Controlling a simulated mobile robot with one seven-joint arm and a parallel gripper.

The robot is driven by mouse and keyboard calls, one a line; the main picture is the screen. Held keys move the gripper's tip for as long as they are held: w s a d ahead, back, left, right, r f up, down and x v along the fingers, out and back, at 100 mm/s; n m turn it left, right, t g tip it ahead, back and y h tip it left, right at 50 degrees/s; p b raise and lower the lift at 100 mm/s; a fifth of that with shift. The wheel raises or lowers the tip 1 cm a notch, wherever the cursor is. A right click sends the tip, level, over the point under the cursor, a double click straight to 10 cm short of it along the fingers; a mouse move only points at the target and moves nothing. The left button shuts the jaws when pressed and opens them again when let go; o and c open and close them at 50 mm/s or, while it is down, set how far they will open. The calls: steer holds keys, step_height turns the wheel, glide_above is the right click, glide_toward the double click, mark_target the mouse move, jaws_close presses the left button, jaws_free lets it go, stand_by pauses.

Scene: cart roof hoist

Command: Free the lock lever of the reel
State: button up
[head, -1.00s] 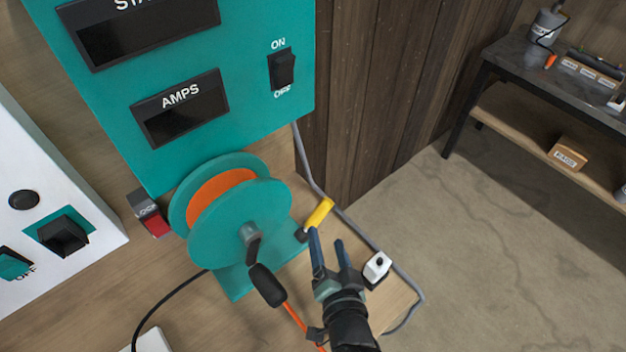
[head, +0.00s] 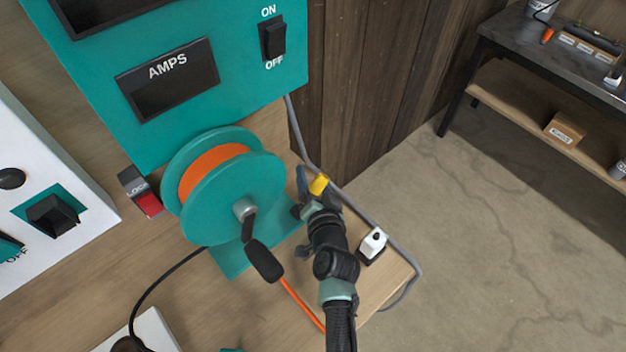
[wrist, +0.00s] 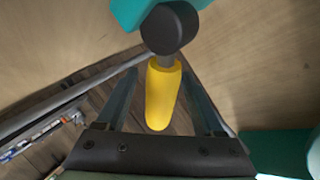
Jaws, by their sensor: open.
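The reel (head: 225,190) is a teal drum with orange cable, mounted under the teal panel. Its lock lever has a yellow handle (head: 318,185) beside the reel's right side; the handle also shows in the wrist view (wrist: 162,95), joined to a dark round pivot (wrist: 169,28). My gripper (head: 308,184) is at the lever, partly hiding it in the head view. In the wrist view my gripper (wrist: 160,100) is open, with one finger on each side of the yellow handle and visible gaps between. A black crank handle (head: 264,262) hangs at the reel's front.
A red-and-black lock indicator (head: 146,203) sits left of the reel. A white switch (head: 373,243) and grey conduit (head: 404,262) lie right of my arm. The teal panel (head: 200,100) is above. A dark workbench (head: 550,55) stands far right.

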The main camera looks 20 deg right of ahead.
steer(key=shift+w, duration=0.1)
jaws_close()
stand_by(0.4)
stand_by(1.1)
